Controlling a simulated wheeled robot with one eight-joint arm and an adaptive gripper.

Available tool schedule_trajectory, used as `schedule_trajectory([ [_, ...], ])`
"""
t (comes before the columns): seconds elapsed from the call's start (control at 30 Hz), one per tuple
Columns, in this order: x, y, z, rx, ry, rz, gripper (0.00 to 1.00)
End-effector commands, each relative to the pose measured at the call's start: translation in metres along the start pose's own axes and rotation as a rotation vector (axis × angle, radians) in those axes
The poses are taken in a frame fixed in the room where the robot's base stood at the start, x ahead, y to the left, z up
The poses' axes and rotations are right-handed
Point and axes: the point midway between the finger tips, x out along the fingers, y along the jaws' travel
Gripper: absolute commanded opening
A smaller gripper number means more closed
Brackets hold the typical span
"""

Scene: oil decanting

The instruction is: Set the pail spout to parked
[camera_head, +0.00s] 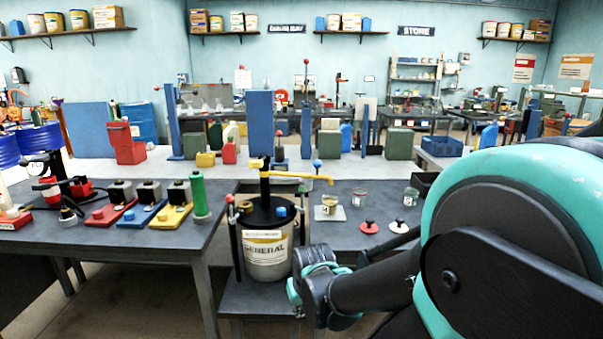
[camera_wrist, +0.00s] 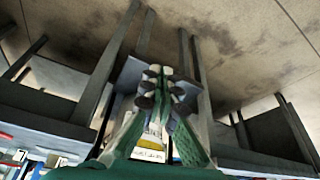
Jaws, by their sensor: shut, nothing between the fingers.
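The grey pail (camera_head: 266,255) with a "GENERAL" label stands upright on a low dark stand between two benches. A blue knob (camera_head: 281,211) sits on the lid. My arm's wrist is low, just right of the pail in the head view; my fingertips cannot be made out there. In the wrist view my gripper (camera_wrist: 160,76) is shut and empty. Part of the pail's label (camera_wrist: 150,153) shows beyond the fingers, apart from them. The spout is not clear in that view.
A rod with a red knob (camera_head: 230,199) stands left of the pail.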

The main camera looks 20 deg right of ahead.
Motion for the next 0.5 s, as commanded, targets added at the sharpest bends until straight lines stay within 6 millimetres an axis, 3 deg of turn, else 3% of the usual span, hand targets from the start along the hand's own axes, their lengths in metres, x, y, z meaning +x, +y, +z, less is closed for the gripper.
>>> schedule_trajectory([
  [0.4, 0.0, 0.0, 0.0, 0.0, 0.0, 0.0, 0.0],
  [0.5, 0.0, -0.0011, -0.0025, 0.0, 0.003, -0.009, 0.12],
])
